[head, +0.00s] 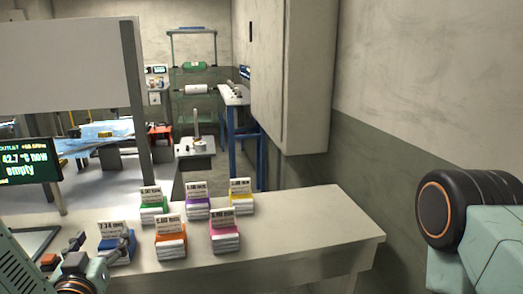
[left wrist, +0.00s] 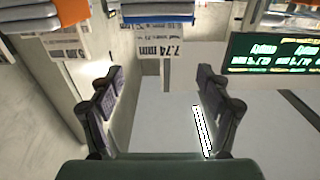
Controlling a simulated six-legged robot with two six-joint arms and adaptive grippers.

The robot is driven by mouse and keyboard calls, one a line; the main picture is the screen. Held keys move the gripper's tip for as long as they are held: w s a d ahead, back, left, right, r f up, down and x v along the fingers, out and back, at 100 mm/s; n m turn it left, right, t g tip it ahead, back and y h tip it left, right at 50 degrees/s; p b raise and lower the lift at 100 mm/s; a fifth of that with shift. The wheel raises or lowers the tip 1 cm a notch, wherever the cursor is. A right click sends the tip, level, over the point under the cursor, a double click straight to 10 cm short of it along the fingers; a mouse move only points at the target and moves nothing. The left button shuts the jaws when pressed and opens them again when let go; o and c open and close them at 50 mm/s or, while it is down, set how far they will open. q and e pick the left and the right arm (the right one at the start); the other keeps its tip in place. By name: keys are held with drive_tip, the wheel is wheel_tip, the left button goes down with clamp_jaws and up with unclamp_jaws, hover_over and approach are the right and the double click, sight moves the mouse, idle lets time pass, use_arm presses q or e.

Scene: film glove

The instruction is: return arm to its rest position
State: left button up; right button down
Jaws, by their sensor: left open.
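My left gripper (head: 63,251) is at the lower left of the head view, just left of the stack with a blue base (head: 118,256). In the left wrist view its two fingers (left wrist: 160,105) stand wide apart with nothing between them. The blue-based stack (left wrist: 157,18) and its 7.74 mm label card show beyond the fingers there. My right arm shows at the right edge of the head view as pale green links with a black round joint. My right gripper is out of view.
A pale table (head: 290,232) bears several labelled stacks, among them orange (head: 171,246), pink (head: 224,240) and green (head: 153,212). A dark display (head: 27,161) stands at the left. The table's right end is clear. A wall cabinet (head: 293,80) hangs beyond.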

sight(110, 223)
use_arm(q)
drive_tip(key=x, duration=0.6)
drive_tip(key=shift+b, duration=0.3)
drive_tip(key=shift+w+a+f, duration=0.1)
drive_tip(key=shift+w+f, duration=0.05)
drive_tip(key=shift+w, duration=0.1)
wheel_tip(110, 223, up, 2)
drive_tip(key=shift+w+r+p, duration=0.1)
drive_tip(key=shift+r+p, duration=0.15)
drive_tip(key=shift+p, duration=0.15)
drive_tip(key=shift+s+r, duration=0.25)
drive_tip(key=shift+r, duration=0.3)
drive_tip(key=shift+w+f, duration=0.2)
